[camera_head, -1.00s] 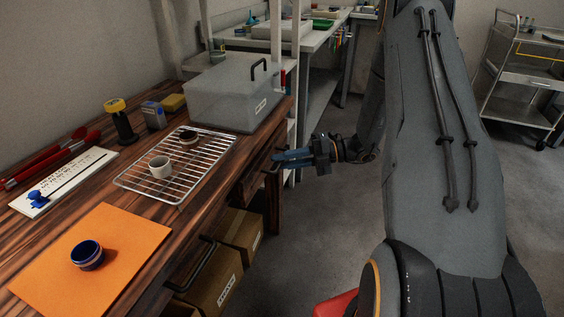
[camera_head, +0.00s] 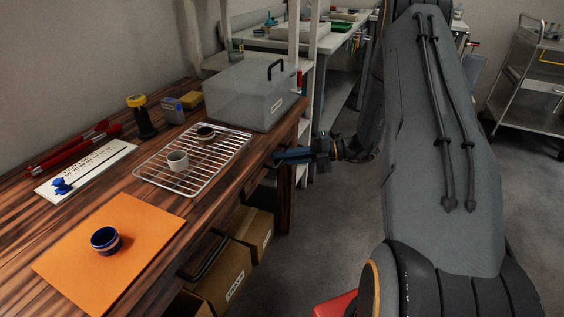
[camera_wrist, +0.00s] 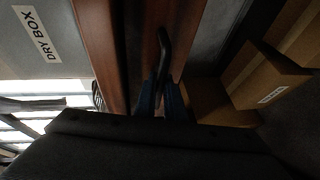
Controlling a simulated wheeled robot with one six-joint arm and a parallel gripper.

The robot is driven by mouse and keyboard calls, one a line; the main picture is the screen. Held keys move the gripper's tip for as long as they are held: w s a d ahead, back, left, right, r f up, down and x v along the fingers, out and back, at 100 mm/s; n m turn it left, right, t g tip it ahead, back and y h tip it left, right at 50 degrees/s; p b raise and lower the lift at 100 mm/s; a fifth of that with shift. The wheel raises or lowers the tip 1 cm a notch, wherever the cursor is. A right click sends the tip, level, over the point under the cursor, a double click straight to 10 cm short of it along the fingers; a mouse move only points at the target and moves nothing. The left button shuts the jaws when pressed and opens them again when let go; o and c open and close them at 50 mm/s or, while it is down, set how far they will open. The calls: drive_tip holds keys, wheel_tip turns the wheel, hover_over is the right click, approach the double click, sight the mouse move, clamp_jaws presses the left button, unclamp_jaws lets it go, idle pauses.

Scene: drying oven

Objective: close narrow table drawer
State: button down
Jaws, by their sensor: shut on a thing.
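The narrow drawer's wooden front (camera_wrist: 147,35) shows in the wrist view beside the table edge (camera_wrist: 98,45), with a dark gap between them, so it appears to stand a little open. Its black bar handle (camera_wrist: 164,52) runs down between my blue fingers. My gripper (camera_head: 279,156) is at the table's far right end in the head view and is shut on the handle; its fingertips also show in the wrist view (camera_wrist: 160,98). The drawer is mostly hidden behind my gripper and the table edge in the head view.
On the wooden table (camera_head: 75,222) are a dry box (camera_head: 240,95), a wire rack (camera_head: 205,178) with small cups, and an orange mat (camera_head: 85,265) with a blue bowl (camera_head: 105,240). Another black handle (camera_head: 205,256) is on the table's front. Cardboard boxes (camera_head: 228,278) stand below.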

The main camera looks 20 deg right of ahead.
drive_tip(key=shift+w+a, duration=0.1)
drive_tip(key=shift+w, duration=0.05)
drive_tip(key=c, duration=2.1)
unclamp_jaws()
drive_tip(key=v, duration=0.8)
drive_tip(key=shift+w, duration=0.1)
drive_tip(key=shift+a, duration=0.1)
